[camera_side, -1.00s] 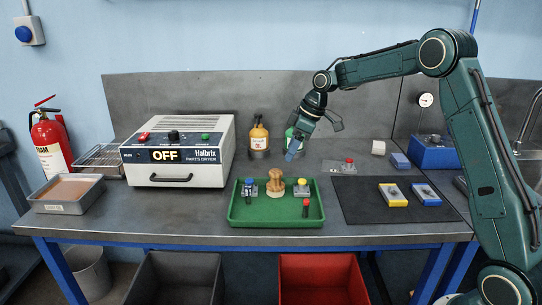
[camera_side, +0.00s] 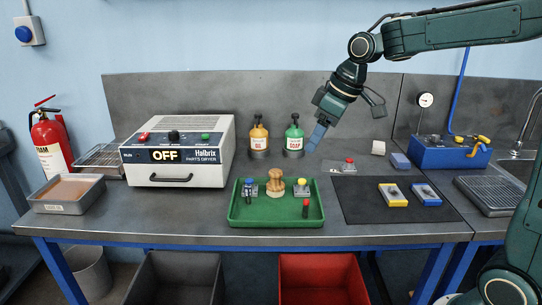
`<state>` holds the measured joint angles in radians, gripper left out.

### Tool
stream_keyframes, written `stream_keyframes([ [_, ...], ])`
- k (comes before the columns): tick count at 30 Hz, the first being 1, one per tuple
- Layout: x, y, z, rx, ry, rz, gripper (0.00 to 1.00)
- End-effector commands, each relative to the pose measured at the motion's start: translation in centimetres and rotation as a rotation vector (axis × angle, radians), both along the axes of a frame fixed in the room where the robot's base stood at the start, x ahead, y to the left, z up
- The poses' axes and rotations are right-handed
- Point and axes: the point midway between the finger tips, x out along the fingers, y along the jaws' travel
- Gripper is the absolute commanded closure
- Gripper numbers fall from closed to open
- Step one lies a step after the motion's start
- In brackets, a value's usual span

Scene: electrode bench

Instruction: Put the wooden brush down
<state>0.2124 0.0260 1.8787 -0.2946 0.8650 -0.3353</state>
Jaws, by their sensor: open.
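The wooden brush (camera_side: 275,184) stands upright in the green tray (camera_side: 276,217), near its middle. My gripper (camera_side: 317,138) is above the bench, behind and to the right of the tray, clear of the brush. Its blue fingertips point down and hold nothing that I can see. The gap between the fingers is hard to see at this angle.
The tray also holds small parts with blue, yellow and red tops. The parts dryer (camera_side: 178,152) reads OFF at left. Oil (camera_side: 259,137) and soap (camera_side: 293,137) bottles stand at the back. A dark mat (camera_side: 380,213) with yellow and blue blocks lies at right.

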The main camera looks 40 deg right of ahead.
Motion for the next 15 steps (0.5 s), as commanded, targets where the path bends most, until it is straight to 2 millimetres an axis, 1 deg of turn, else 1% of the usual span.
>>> stream_keyframes([
  [1, -1.4, 0.6, 0.5, -0.001, -0.007, -0.013, 0.40],
  [6, -5.6, 1.7, 1.4, 0.000, -0.020, -0.081, 0.40],
  [11, -9.7, 2.6, 1.6, 0.006, -0.033, -0.144, 0.40],
  [15, -13.2, 3.1, 1.3, 0.012, -0.045, -0.199, 0.40],
])
